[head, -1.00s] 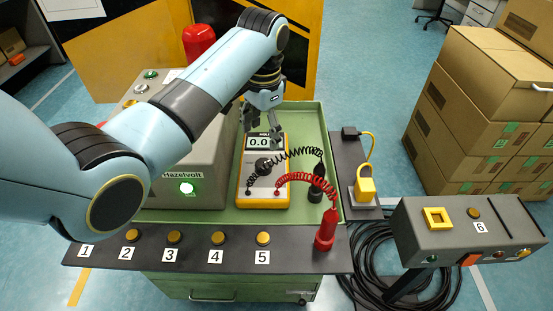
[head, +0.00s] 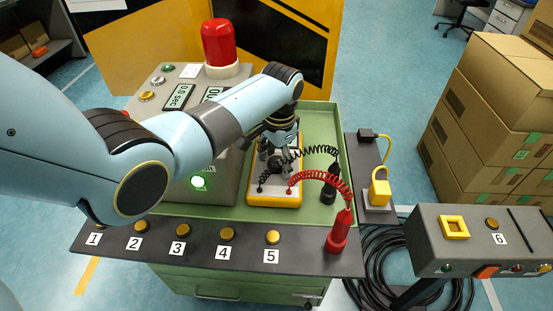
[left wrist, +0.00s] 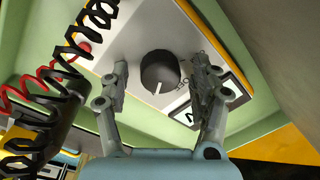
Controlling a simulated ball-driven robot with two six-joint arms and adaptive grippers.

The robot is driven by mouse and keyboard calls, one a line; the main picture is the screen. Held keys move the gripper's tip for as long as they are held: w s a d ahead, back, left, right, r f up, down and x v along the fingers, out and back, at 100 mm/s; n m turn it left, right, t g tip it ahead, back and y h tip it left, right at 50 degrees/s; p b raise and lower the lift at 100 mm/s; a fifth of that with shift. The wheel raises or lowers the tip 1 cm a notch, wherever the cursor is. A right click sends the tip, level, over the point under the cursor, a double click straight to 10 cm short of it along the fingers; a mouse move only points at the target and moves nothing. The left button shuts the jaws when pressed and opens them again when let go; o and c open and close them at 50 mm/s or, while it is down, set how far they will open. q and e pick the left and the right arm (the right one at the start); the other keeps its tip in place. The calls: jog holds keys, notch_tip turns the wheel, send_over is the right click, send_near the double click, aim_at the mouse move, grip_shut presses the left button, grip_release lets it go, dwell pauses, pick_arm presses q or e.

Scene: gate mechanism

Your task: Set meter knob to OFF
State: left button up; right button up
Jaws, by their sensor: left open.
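The yellow-edged meter (head: 285,200) lies in the green tray (head: 342,150), with black and red leads plugged into it. In the head view my left gripper (head: 278,163) is over it and hides its display and most of its knob. In the left wrist view the dark round knob (left wrist: 160,70) has a white pointer line towards the picture's bottom. My open left gripper (left wrist: 160,78) has one finger on each side of the knob, with gaps showing. The display (left wrist: 192,112) is partly behind a finger. My right gripper is not in view.
A front strip carries several numbered yellow buttons (head: 227,233). A yellow padlock (head: 379,192) is further right.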

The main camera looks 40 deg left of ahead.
pick_arm(q)
jog(key=c, duration=1.2)
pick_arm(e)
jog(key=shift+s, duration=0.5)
pick_arm(q)
jog(key=shift+r, duration=0.1)
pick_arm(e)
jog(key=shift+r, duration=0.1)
